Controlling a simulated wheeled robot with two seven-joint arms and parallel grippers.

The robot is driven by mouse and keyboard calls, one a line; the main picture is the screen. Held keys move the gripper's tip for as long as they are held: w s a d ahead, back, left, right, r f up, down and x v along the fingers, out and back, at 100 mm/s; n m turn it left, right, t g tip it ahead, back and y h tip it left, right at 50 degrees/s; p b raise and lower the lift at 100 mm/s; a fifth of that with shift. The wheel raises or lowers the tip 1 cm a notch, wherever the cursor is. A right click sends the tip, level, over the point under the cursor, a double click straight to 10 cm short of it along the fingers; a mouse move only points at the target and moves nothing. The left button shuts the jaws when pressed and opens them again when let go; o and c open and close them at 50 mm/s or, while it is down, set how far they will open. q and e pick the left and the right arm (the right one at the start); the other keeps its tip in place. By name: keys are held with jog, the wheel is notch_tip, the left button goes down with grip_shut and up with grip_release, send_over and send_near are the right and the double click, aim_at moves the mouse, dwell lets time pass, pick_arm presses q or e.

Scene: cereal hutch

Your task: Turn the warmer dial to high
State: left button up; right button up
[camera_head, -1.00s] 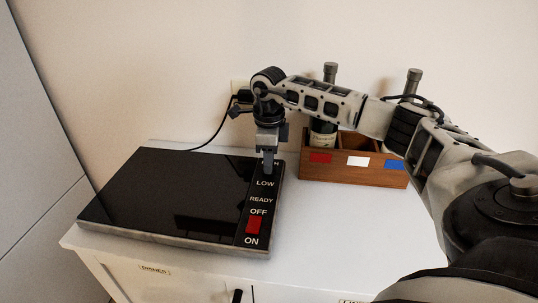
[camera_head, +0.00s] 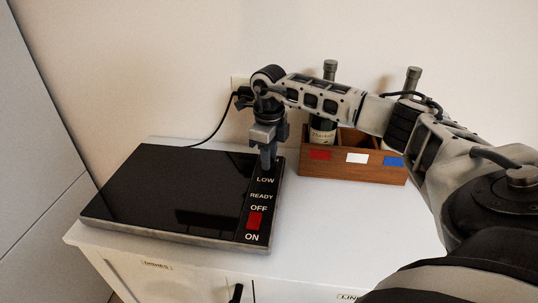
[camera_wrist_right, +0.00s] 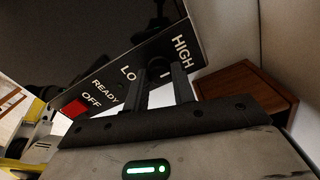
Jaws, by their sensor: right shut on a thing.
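The warmer is a flat black glass plate (camera_head: 165,190) on the white counter, with a control strip along its right side. The strip reads LOW, READY, OFF and ON in the head view, and HIGH also shows in the wrist view (camera_wrist_right: 182,49). My right gripper (camera_head: 268,166) points down at the strip's far end, just beyond LOW. Its fingers (camera_wrist_right: 168,82) are shut on the dial (camera_wrist_right: 160,70), which sits between LOW and HIGH. The fingers hide most of the dial, so its exact setting cannot be read. My left gripper is out of view.
A red switch (camera_head: 254,220) sits between OFF and ON. A wooden box (camera_head: 340,172) with red, white and blue tags stands to the right, holding bottles, with my right arm passing above it. A black cord (camera_head: 215,130) runs behind the warmer to a wall outlet.

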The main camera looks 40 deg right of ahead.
jog(key=shift+r, duration=0.1)
jog(key=o, duration=1)
notch_tip(320, 180, up, 16)
jog(key=shift+f, duration=0.1)
